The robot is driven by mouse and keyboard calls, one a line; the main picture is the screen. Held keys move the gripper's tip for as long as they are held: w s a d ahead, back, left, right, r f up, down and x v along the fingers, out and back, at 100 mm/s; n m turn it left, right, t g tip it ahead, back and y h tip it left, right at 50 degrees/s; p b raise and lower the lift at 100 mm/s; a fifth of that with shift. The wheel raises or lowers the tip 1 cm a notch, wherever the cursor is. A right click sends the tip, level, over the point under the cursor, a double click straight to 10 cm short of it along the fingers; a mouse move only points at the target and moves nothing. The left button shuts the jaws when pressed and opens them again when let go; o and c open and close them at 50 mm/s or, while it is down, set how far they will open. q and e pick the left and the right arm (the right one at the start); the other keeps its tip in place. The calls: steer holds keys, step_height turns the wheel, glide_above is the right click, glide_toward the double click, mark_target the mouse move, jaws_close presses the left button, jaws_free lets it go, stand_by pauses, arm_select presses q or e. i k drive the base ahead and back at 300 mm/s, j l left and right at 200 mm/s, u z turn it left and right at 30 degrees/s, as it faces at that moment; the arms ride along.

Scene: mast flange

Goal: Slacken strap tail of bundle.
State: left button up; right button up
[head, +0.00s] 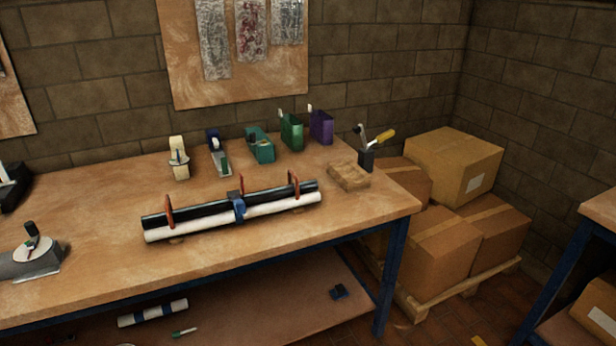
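The bundle lies lengthwise on the wooden bench, made of a black tube (275,193) behind a white tube (190,228). A blue strap (239,208) with a dark buckle-like block on top goes around the bundle near its middle. A short blue part hangs at the front of the bundle; I cannot tell which part is the tail. Several orange-red upright pieces (168,211) stand along the bundle. Neither of my grippers is in this view.
The bench (100,225) holds dispensers and bins along its back, including a purple bin (321,127), and a wooden block (349,175). A grey device (30,258) with a black knob sits at left. Cardboard boxes (454,165) stand right. Bench space before the bundle is clear.

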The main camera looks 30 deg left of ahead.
mark_target(240, 205)
steer(key=j+u, duration=0.1)
steer(key=u, duration=0.65)
steer(key=i+j+u, duration=0.1)
steer(key=u, duration=0.3)
